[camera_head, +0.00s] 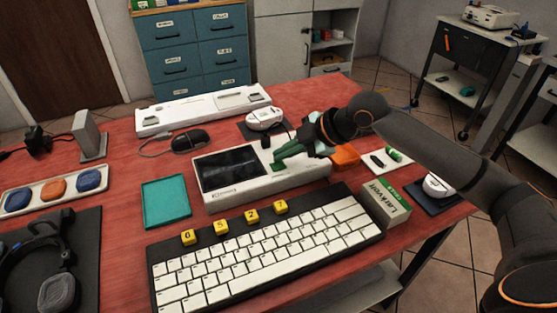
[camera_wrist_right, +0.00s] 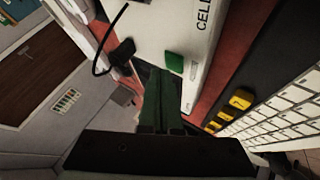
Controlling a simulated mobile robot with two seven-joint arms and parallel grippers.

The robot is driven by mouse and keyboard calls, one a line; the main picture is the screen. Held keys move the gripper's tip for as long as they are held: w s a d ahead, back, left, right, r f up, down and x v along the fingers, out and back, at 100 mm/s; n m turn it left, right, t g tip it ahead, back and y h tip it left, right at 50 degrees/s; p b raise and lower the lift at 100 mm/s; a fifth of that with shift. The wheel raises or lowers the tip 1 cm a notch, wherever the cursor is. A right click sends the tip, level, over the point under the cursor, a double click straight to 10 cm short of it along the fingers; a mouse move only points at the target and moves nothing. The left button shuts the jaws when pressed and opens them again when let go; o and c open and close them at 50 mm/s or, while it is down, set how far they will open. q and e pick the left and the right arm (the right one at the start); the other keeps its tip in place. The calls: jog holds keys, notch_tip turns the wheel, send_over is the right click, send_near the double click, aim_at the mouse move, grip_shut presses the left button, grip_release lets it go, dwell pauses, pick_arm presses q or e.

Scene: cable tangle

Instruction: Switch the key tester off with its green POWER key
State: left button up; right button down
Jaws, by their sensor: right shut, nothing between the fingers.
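The key tester (camera_head: 258,188) is a white box with a dark screen (camera_head: 228,168), lying on the red table behind the keyboard. Its green POWER key (camera_wrist_right: 174,62) shows in the right wrist view, and a green patch at the fingertips in the head view appears to be the same key (camera_head: 278,168). My right gripper (camera_head: 277,157) has green fingers, shut and empty, over the right part of the tester. In the wrist view its fingertips (camera_wrist_right: 153,72) are beside the key; whether they touch it I cannot tell. My left gripper is not in view.
The white keyboard (camera_head: 260,245) lies in front, with several yellow keycaps (camera_head: 220,226) along its back edge. A teal tray (camera_head: 166,201) is left of the tester. A black mouse (camera_head: 189,141) and a white keyboard case (camera_head: 204,110) lie behind. A Larkvet box (camera_head: 387,205) stands at right.

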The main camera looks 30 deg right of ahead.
aim_at(284, 166)
jog(key=shift+r, duration=0.35)
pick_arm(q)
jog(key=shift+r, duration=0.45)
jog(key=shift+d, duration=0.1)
pick_arm(e)
jog(key=shift+r+p, duration=0.15)
jog(key=shift+p, duration=0.2)
notch_tip(284, 166, up, 4)
jog(key=p, duration=0.4)
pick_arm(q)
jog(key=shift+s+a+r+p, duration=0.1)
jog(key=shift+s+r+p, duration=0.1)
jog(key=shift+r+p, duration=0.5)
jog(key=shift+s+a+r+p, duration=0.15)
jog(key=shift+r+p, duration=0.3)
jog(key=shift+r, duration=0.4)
pick_arm(e)
jog(key=shift+r, duration=0.8)
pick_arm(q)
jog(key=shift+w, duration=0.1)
